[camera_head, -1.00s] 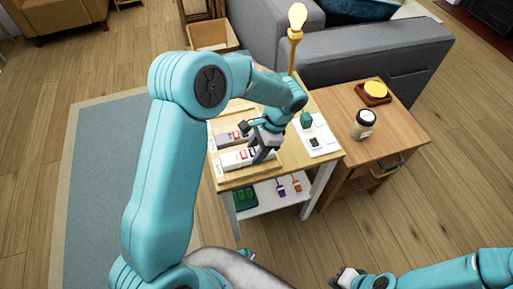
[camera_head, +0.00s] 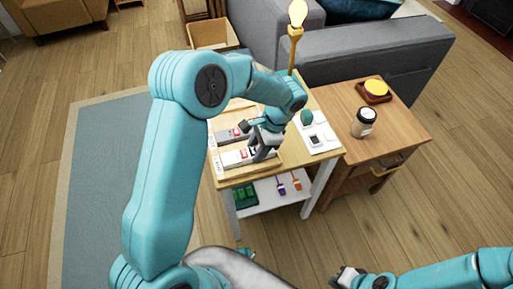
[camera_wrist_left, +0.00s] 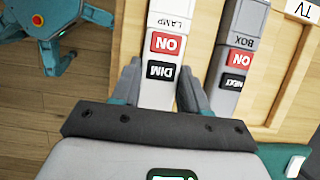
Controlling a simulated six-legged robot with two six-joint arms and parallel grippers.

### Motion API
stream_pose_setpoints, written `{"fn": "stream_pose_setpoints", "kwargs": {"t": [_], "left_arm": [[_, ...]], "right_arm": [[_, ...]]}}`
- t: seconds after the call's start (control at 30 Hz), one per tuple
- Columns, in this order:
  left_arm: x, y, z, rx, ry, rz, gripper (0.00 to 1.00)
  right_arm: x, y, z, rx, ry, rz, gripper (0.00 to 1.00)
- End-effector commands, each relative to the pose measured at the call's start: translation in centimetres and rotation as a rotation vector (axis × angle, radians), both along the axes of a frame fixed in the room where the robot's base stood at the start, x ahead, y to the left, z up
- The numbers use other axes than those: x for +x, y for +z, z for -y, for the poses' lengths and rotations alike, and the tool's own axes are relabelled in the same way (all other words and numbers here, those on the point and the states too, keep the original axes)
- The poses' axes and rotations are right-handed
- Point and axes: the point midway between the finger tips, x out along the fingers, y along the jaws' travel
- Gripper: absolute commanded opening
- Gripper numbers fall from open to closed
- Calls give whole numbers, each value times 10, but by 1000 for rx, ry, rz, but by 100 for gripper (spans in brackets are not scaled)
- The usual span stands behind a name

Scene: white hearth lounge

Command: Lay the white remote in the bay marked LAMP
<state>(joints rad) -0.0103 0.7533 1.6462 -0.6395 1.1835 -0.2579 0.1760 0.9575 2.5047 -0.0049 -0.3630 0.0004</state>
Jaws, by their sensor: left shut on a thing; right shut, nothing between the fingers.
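The white remote (camera_head: 236,158) lies lengthwise at the front bay of the wooden tray (camera_head: 262,171). In the left wrist view the white remote (camera_wrist_left: 160,98) shows LAMP, a red ON button and a black DIM button. My left gripper (camera_head: 263,152) is shut on it, with a finger on each long side. A small card (camera_head: 218,165) stands at the left end of this bay; its print is too small to read surely. Whether the remote touches the bay floor is unclear. My right gripper (camera_head: 345,277) is shut and empty, low and away from the table.
A grey remote (camera_wrist_left: 238,60) marked BOX lies in the neighbouring bay. A TV card (camera_wrist_left: 301,9) shows at the tray's edge. A lower shelf (camera_head: 265,199) holds small items.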

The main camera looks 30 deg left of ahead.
Motion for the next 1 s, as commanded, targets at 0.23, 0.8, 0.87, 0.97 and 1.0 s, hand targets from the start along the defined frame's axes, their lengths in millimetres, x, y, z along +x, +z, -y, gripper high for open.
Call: {"fn": "stream_pose_setpoints", "kwargs": {"t": [0.23, 0.8, 0.87, 0.97, 1.0], "left_arm": [[-5, -14, 1, -7, 2, -16, 0], [5, 17, 10, -6, 3, -6, 74], [10, 34, 13, -3, 2, -2, 74], [17, 62, 20, -2, 2, 2, 74], [20, 73, 23, -2, 3, 4, 74]], "right_arm": [[0, -4, 0, 0, 0, 0, 0], [0, 1, 0, 0, 0, 0, 0], [0, 4, 0, 0, 0, 0, 0], [0, 9, 0, 0, 0, 0, 0], [0, 11, 0, 0, 0, 0, 0]]}}
